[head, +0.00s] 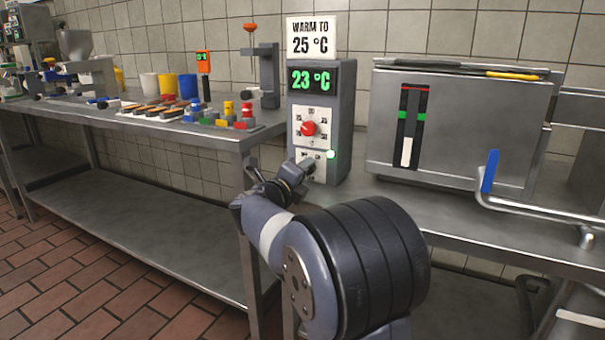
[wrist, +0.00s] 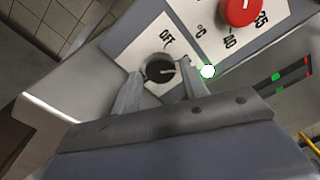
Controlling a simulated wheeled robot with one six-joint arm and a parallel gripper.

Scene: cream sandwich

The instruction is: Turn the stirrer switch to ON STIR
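The stirrer switch is a black round knob (wrist: 158,71) on a white plate marked OFF, low on the grey control box (head: 343,115). In the wrist view its light pointer line points right, roughly toward a lit green lamp (wrist: 207,71), not at the OFF mark. Any ON STIR mark is hidden, perhaps by the right finger. My gripper (wrist: 161,68) has one finger on each side of the knob, with narrow gaps showing, so it looks open around it. In the head view my gripper (head: 302,171) is at the box's lower panel and covers the knob.
Above the switch is a red dial (head: 309,128) with temperature marks. A display (head: 311,79) reads 23 °C under a sign (head: 311,37) reading WARM TO 25 °C. A steel tank (head: 455,130) with a blue-handled pipe (head: 490,170) stands right. A cluttered table (head: 190,128) stands left.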

